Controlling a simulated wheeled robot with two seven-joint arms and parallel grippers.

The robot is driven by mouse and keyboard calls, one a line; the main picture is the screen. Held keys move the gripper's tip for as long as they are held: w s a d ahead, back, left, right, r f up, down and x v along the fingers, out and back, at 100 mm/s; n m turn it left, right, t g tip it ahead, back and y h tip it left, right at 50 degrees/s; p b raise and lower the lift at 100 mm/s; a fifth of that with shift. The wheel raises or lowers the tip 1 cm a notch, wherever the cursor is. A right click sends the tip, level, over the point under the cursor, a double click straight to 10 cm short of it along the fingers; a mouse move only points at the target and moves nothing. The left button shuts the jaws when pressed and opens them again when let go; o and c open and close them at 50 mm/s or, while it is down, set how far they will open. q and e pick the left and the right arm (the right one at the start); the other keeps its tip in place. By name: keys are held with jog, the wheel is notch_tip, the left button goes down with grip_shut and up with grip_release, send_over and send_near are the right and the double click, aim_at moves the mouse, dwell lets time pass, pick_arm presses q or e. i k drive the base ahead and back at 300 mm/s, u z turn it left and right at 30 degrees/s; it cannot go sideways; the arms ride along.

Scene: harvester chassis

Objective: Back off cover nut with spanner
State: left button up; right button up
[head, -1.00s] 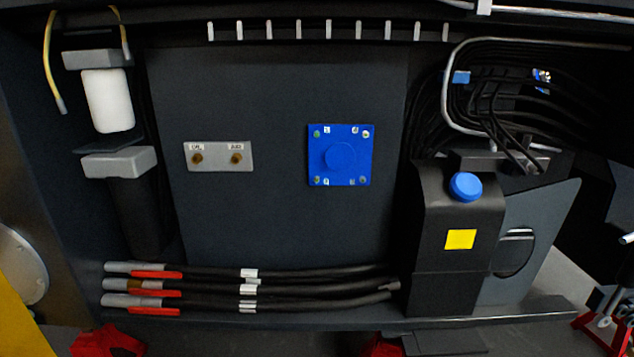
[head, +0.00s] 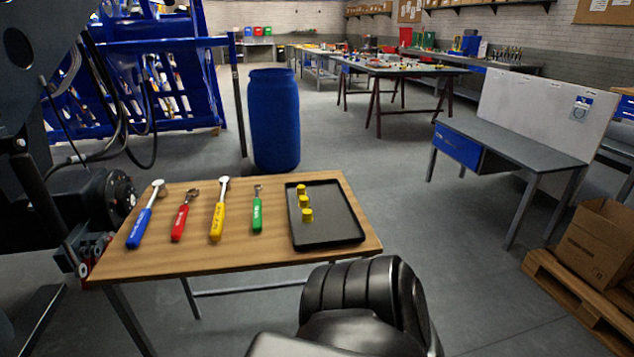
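Several spanners lie side by side on a wooden table in the head view, heads pointing away. They have a blue handle (head: 140,227), a red handle (head: 180,221), a yellow handle (head: 217,220) and a green handle (head: 257,214). The yellow one is about the longest and the green one the smallest. The blue cover plate with its nuts, seen a second ago, is out of view now. Neither gripper shows; only a black part of my own arm is at the bottom.
The wooden table (head: 275,258) holds a black tray (head: 335,228) with yellow pieces (head: 306,214) in it. A blue barrel (head: 274,120) stands behind. Machinery borders the table's left.

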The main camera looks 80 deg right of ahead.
aim_at(256, 202)
jog(key=z, duration=2)
